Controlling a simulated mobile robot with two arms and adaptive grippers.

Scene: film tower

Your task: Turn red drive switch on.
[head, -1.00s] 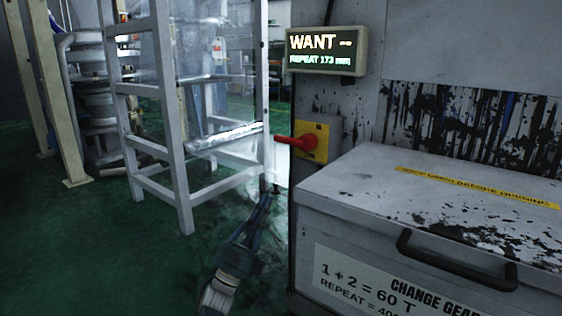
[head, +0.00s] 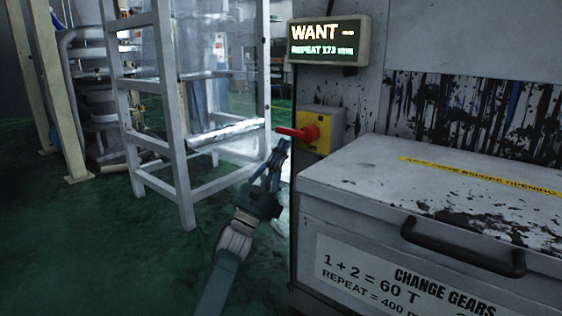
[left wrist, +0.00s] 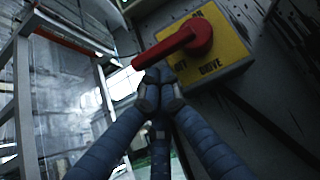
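The red drive switch (head: 299,133) is a red lever on a yellow plate (head: 322,117), fixed to the side of the grey machine. Its lever points left, roughly level, in the head view. In the left wrist view the red lever (left wrist: 178,46) slants down left from its round hub, with "ON" lettering above the hub on the yellow plate (left wrist: 225,52). My left gripper (head: 281,147) is just below the lever's free end. Its fingertips (left wrist: 158,88) are drawn together with nothing seen between them; whether they touch the lever is unclear. My right gripper is not in view.
A lit display (head: 328,40) reading "WANT" hangs above the switch. A grey box (head: 390,185) with a black handle (head: 462,250) juts out at the right. A pale metal frame (head: 180,130) stands at the left. Green floor (head: 100,250) is clear at lower left.

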